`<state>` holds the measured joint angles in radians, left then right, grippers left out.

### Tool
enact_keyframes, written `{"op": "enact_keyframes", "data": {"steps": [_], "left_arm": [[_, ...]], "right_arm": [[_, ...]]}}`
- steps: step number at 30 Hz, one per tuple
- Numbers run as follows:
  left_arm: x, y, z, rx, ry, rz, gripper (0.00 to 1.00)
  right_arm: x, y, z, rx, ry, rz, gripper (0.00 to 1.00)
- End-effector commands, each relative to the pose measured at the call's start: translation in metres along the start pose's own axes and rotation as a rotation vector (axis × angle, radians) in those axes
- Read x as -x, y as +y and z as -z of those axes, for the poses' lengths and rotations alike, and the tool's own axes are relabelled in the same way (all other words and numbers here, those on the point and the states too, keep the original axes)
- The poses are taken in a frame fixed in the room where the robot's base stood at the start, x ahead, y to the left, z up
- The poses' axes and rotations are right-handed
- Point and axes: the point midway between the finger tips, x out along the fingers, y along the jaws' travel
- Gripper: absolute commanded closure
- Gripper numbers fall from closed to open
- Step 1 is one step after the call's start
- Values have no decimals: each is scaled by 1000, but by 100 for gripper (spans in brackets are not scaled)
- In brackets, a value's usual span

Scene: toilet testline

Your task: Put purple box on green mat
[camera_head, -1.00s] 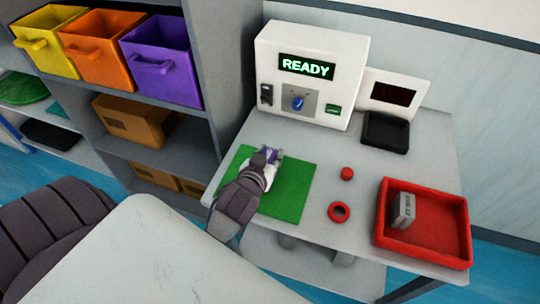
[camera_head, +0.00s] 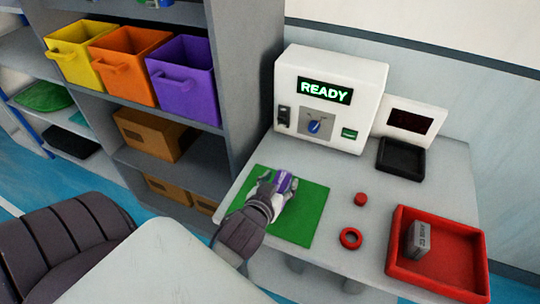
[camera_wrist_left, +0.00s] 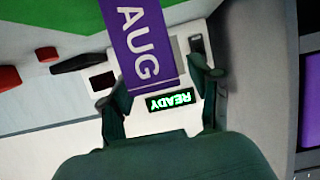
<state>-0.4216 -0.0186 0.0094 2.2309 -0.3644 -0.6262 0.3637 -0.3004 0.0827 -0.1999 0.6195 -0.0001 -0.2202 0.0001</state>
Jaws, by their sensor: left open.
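The purple box (camera_head: 284,182) is at the green mat (camera_head: 303,228), over its upper middle part. In the left wrist view the box (camera_wrist_left: 140,42) shows white letters "AUG". My left gripper (camera_head: 279,187) is over the mat with its fingers around the box. In the wrist view the gripper (camera_wrist_left: 163,82) is open. One finger is close to the box edge and a gap shows at the other finger. The fingers partly hide the box in the head view, and its contact with the mat is hard to see. My right gripper is not in view.
A white machine (camera_head: 335,75) with a lit READY display stands behind the mat. A red button (camera_head: 361,199), a red ring (camera_head: 350,238) and a red tray (camera_head: 440,270) with a grey box (camera_head: 417,240) are to the right. Shelves with coloured bins stand left.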

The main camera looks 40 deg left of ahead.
Motion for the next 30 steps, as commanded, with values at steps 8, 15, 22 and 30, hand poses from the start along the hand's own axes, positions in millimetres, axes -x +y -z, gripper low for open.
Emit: {"op": "enact_keyframes", "data": {"steps": [8,15,22,30], "left_arm": [[60,0,-2,2,-2,0,37],[84,0,-1,0,-1,0,37],[87,0,0,0,0,0,37],[86,0,0,0,0,0,37]], "right_arm": [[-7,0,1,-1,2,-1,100],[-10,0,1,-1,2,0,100],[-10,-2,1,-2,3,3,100],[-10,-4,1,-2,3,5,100]]}}
